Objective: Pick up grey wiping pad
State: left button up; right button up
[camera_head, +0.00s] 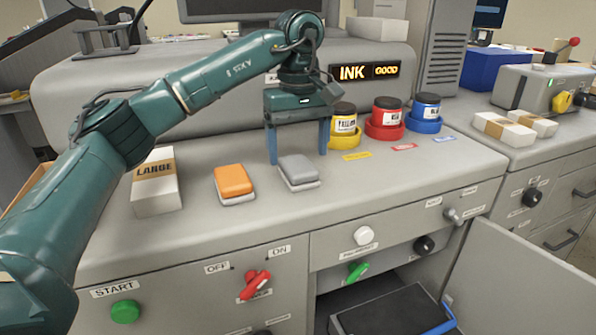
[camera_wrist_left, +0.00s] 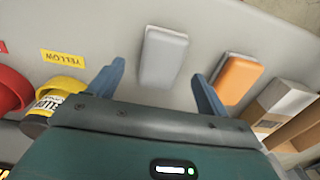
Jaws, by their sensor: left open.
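The grey wiping pad (camera_head: 298,168) lies on the grey counter, on a pale base, to the right of an orange pad (camera_head: 234,181). My left gripper (camera_head: 297,158) is open and empty, pointing down just behind and above the grey pad. In the left wrist view the grey pad (camera_wrist_left: 163,57) shows beyond the gap between the two blue fingers (camera_wrist_left: 160,85), apart from both. The orange pad (camera_wrist_left: 237,78) lies outside the fingers there, near the right one. My right gripper is in neither view.
A white box marked LARGE (camera_head: 156,190) stands at the left. Yellow (camera_head: 343,130), red (camera_head: 386,122) and blue (camera_head: 425,115) ink jars stand in cups at the right, the yellow closest to the gripper. The counter in front of the grey pad is clear.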

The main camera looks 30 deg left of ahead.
aim_at(298, 164)
pick_arm(q)
jog(key=shift+f, duration=2)
jog(key=shift+a, duration=0.1)
jog(key=shift+c, duration=0.6)
jog(key=c, duration=1)
jog(key=shift+o, duration=0.2)
